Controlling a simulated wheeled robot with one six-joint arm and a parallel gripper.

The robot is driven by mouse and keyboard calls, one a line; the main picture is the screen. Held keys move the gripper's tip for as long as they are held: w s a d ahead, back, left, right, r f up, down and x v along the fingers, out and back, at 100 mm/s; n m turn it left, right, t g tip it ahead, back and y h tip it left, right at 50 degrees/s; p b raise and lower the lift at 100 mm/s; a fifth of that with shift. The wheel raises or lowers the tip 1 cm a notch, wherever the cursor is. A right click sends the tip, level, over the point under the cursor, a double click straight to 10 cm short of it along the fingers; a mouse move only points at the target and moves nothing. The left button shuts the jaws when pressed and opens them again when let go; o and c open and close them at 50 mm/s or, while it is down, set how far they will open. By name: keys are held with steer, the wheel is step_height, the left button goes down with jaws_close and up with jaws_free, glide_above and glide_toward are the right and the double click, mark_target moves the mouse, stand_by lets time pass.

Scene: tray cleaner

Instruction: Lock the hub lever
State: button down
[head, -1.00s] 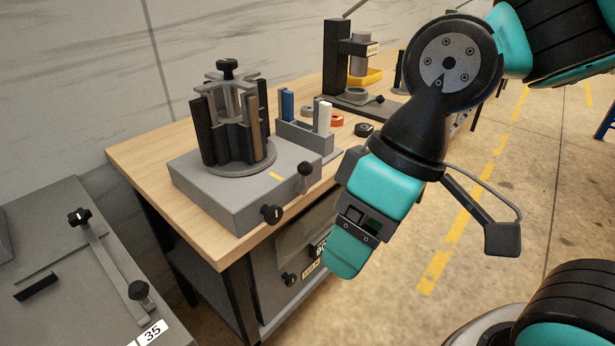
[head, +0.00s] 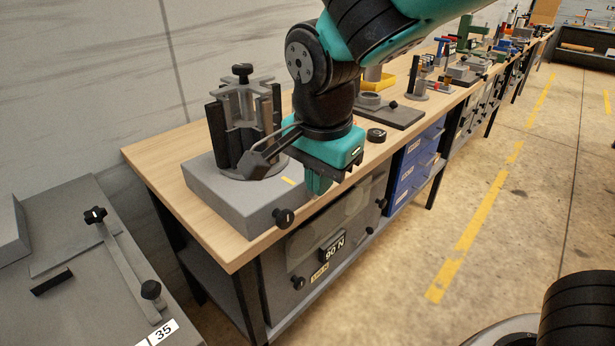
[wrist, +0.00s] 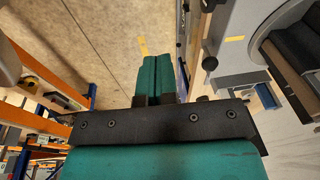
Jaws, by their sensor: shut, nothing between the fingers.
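The hub fixture (head: 243,115) stands on a grey block (head: 222,190) at the bench's near end, with dark upright plates, a cross-shaped top and a black knob. A black knob (head: 284,217) sticks out of the block's front face. The second knobbed lever on the block's right side is hidden behind my arm in the head view. In the wrist view a black knob (wrist: 210,63) shows beside the block, right of my fingers; I cannot tell which knob it is. My gripper (head: 318,187) is shut and empty, pointing down just off the block's right front, apart from it.
A grey machine top (head: 100,270) with a knobbed bar stands at the left. Further along the wooden bench (head: 190,140) are a press stand (head: 380,105) and blue drawers (head: 415,165).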

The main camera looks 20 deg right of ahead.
steer(key=w+a+m+t+h, duration=0.1)
steer(key=w+a+m+h, duration=0.2)
steer(key=m, duration=1.2)
steer(key=w+a, duration=0.1)
steer(key=w, duration=0.2)
steer(key=shift+w+a+f+h, duration=0.25)
steer(key=shift+w+f+h, duration=0.05)
steer(key=shift+w, duration=0.05)
steer(key=shift+f, duration=0.1)
steer(key=w+d+f+p, duration=0.3)
steer(key=w+d+f, duration=0.2)
steer(key=f, duration=0.3)
steer(key=shift+w+d+p, duration=0.15)
steer(key=shift+d+p, duration=0.2)
steer(key=shift+d, duration=0.4)
